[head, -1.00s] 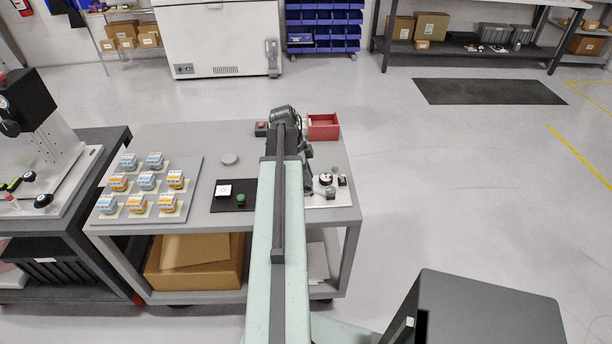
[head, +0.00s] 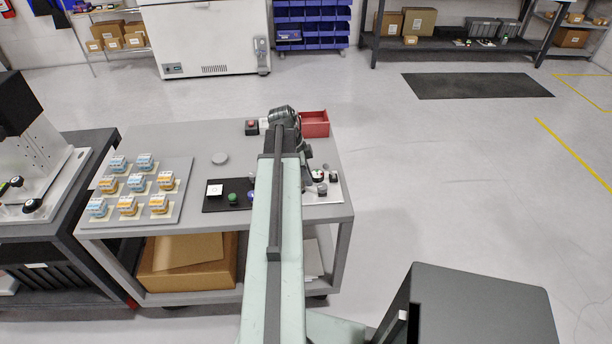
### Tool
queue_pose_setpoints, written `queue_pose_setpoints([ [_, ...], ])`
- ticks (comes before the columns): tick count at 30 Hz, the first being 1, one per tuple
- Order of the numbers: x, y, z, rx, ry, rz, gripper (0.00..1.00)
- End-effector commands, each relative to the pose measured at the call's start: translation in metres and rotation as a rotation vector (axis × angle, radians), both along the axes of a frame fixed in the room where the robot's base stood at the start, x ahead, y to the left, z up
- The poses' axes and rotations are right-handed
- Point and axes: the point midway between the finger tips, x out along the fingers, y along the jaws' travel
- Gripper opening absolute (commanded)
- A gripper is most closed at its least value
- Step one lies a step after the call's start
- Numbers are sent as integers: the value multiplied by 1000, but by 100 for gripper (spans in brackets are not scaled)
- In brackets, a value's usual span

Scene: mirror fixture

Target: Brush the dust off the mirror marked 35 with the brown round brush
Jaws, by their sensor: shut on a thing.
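My gripper (head: 316,176) is at the right side of the bench, pointing down from the wrist. It is small and partly hidden by my arm. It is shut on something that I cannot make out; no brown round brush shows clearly. Beneath and beside it is a white plate (head: 328,198) with small round mounts and knobs, partly covered by my arm. I cannot read a 35 or pick out that mirror or its dust. Whether the held thing touches anything there is unclear.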

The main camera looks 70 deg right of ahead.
Motion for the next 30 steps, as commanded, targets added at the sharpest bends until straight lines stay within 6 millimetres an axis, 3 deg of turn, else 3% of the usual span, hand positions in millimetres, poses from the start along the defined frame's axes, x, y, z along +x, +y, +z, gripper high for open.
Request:
queue_pose_setpoints([
  [5, 0, 0, 7, 0, 0, 0, 0],
  [25, 0, 0, 70, 0, 0, 0, 0],
  [30, 0, 0, 71, 0, 0, 0, 0],
])
